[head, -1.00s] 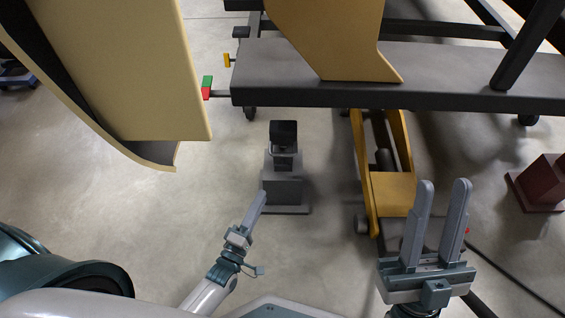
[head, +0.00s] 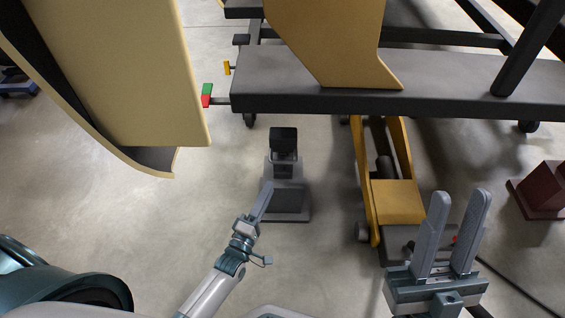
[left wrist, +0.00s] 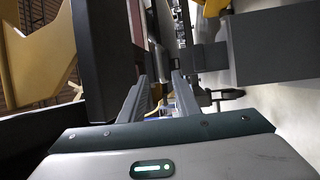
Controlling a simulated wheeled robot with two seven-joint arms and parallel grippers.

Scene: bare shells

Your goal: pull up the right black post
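A small grey stand (head: 287,203) stands on the floor at the middle of the head view, with a short black post (head: 284,141) rising from it. I cannot tell for certain that this is the right black post. My left gripper (head: 267,188) is seen edge-on in front of the stand; whether it touches is unclear. In the left wrist view its two fingers (left wrist: 158,95) are apart with nothing clearly held, and a large dark surface (left wrist: 97,60) is close on the left. My right gripper (head: 462,196) is open and empty at lower right, away from the stand.
A long dark bench frame (head: 440,98) crosses behind the stand, with a slanted black bar (head: 527,48) on it. A yellow floor jack (head: 397,202) is between the stand and my right gripper. A beige panel (head: 150,90) overhangs the left. A dark red stand (head: 545,187) is far right.

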